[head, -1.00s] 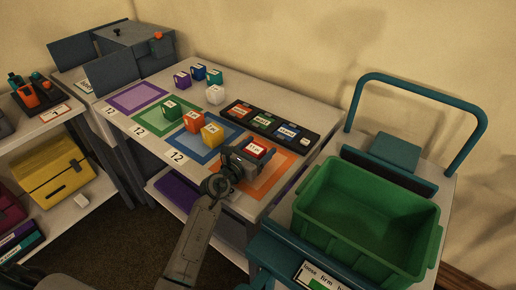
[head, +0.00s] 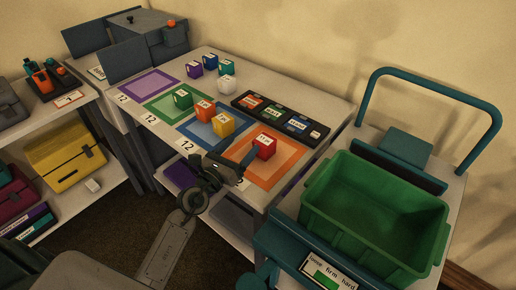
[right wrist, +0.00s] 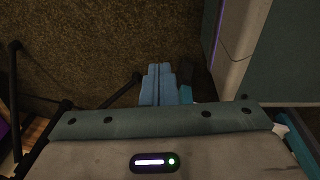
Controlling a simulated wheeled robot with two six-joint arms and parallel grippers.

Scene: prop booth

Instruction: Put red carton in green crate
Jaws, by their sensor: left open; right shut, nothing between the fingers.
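The red carton (head: 264,147), a small box with a white label on top, stands upright on the orange-bordered square of the table. My left gripper (head: 227,165) is open and empty, in front and to the left of the carton, apart from it. The green crate (head: 345,222) is on the trolley at the right, and the inside that shows is empty. My right gripper (right wrist: 158,72) is shut and empty in the right wrist view, over the brown floor. It is not clearly seen in the head view.
An orange carton (head: 204,110) and a yellow carton (head: 222,125) stand left of the red one. A black tray (head: 272,121) lies behind it. The trolley's teal handle (head: 430,75) rises behind the crate. A sign (head: 330,272) is at the trolley's front.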

